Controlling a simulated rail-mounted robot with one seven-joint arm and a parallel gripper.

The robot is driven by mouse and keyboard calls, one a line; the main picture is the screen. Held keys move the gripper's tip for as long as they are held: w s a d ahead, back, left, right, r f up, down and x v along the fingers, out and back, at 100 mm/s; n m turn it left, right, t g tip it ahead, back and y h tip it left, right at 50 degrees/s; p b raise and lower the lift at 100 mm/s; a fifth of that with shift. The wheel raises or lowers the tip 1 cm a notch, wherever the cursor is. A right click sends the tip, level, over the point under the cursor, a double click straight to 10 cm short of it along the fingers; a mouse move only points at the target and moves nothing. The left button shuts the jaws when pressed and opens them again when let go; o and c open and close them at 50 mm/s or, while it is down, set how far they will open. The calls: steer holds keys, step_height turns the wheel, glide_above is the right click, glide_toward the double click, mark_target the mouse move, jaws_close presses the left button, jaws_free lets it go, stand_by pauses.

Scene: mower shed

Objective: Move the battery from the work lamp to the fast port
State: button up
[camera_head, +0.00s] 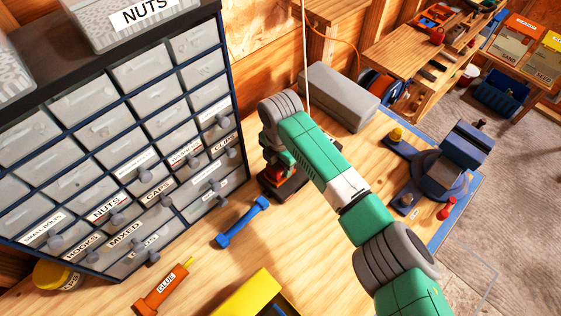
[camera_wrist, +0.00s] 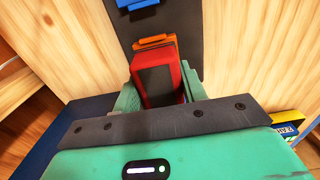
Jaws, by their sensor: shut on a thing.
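My gripper (camera_wrist: 162,84) is shut on a red battery (camera_wrist: 170,58) with a dark face; the two green fingers flank it in the wrist view. The battery (camera_head: 273,174) also shows in the head view, small and partly hidden by my arm. It is over a dark plate (camera_wrist: 174,18) that lies on the wooden bench. An orange port piece (camera_wrist: 153,42) on the plate is just beyond the battery, and a blue one (camera_wrist: 137,4) lies further off. I cannot tell which is the fast port or whether the battery touches the plate. I cannot make out the work lamp.
A drawer cabinet (camera_head: 120,150) stands left of my arm. A grey box (camera_head: 338,97) lies behind it, and a blue vise (camera_head: 450,165) stands right. A blue tool (camera_head: 242,222), an orange glue tube (camera_head: 162,291) and a yellow box (camera_head: 245,295) lie in front.

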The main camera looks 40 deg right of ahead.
steer(key=shift+f, duration=0.2)
steer(key=o, duration=1.2)
steer(key=shift+r, duration=0.1)
step_height(320, 180, up, 8)
steer(key=shift+f+b, duration=0.15)
steer(key=shift+b, duration=0.45)
